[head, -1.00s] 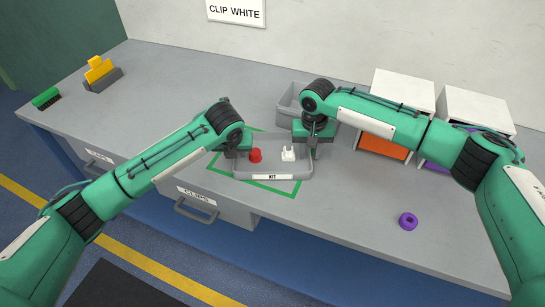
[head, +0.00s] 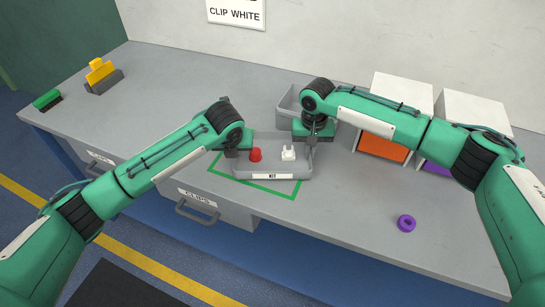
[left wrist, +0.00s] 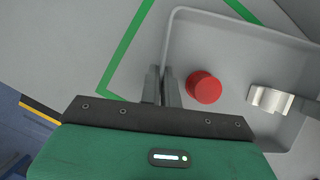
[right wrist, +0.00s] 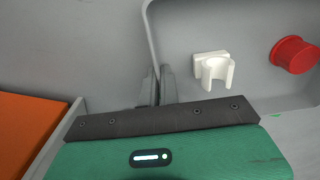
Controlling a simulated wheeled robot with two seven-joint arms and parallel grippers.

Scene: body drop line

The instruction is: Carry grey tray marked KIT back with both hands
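The grey tray marked KIT (head: 272,170) is over the bench, overlapping a green outline (head: 245,185). A red round button (head: 255,155) and a white clip (head: 288,152) are in it. My left gripper (left wrist: 164,88) is shut on the tray's left wall, beside the red button. My right gripper (right wrist: 158,90) is shut on the tray's right wall, beside the white clip. The right gripper also shows in the head view (head: 312,150). I cannot tell whether the tray's underside touches the bench.
A grey bin (head: 289,103) stands behind my right gripper. White boxes, one with an orange front (head: 384,148), stand at the right. A purple ring (head: 406,223) lies front right. A yellow object (head: 100,70) and a green brush (head: 47,98) are far left.

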